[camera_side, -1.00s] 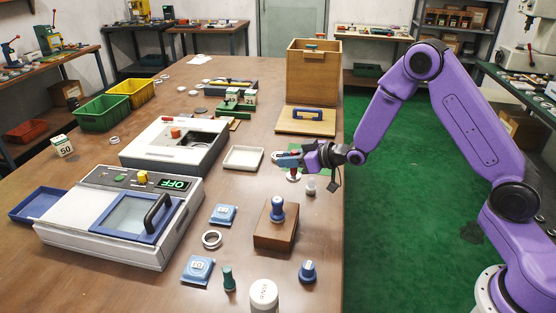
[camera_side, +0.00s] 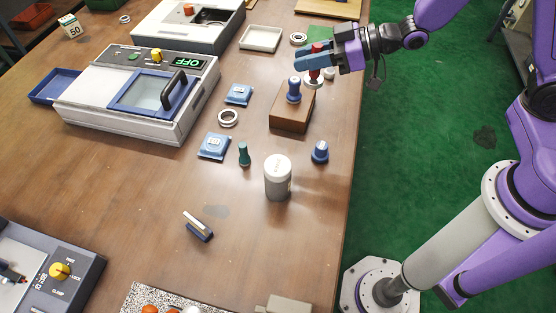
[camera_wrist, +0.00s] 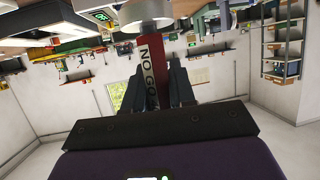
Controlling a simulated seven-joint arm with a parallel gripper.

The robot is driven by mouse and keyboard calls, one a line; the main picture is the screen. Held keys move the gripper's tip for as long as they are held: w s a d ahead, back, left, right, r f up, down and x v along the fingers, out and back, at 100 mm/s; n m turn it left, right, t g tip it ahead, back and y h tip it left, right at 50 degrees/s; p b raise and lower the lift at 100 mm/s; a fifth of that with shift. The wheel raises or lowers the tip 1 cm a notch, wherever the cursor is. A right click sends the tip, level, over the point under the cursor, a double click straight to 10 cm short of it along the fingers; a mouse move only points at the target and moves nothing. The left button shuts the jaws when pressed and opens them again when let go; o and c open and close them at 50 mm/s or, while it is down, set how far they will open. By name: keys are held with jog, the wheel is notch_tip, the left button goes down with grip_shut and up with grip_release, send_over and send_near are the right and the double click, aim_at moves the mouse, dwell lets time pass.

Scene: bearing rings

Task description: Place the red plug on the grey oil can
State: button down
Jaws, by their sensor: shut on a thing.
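The red plug (camera_side: 315,74) has a red handle and a pale disc at its lower end. My gripper (camera_side: 304,59) is shut on its handle, level with the table, and holds the plug upright behind the brown wooden block. In the wrist view, which is upside down, the red handle (camera_wrist: 152,65) reads "NO GO" between the dark fingers, and the disc shows at the top edge. The grey oil can (camera_side: 278,184), with a white top, stands upright nearer the camera, apart from the gripper. Nothing lies on its top.
The wooden block (camera_side: 292,112) with a blue-handled stamp (camera_side: 294,90) stands between plug and can. A blue knob-shaped piece (camera_side: 320,152) and a green one (camera_side: 244,155) flank the can. A small white piece (camera_side: 330,74) stands by the plug. The table right edge is close.

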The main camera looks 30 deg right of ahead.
jog(key=s+a+r+n+g+y, duration=0.1)
jog(key=s+a+r+n+g, duration=0.15)
jog(key=s, duration=0.75)
jog(key=s+a+r+n+g+y, duration=0.15)
jog(key=s+n+g, duration=0.25)
jog(key=s, duration=0.5)
send_over(271, 167)
jog(key=shift+m, duration=0.25)
notch_tip(271, 167, down, 9)
jog(key=shift+f, duration=1.55)
jog(key=c, duration=0.9)
grip_release()
jog(key=shift+f, duration=0.15)
jog(key=shift+c, duration=0.2)
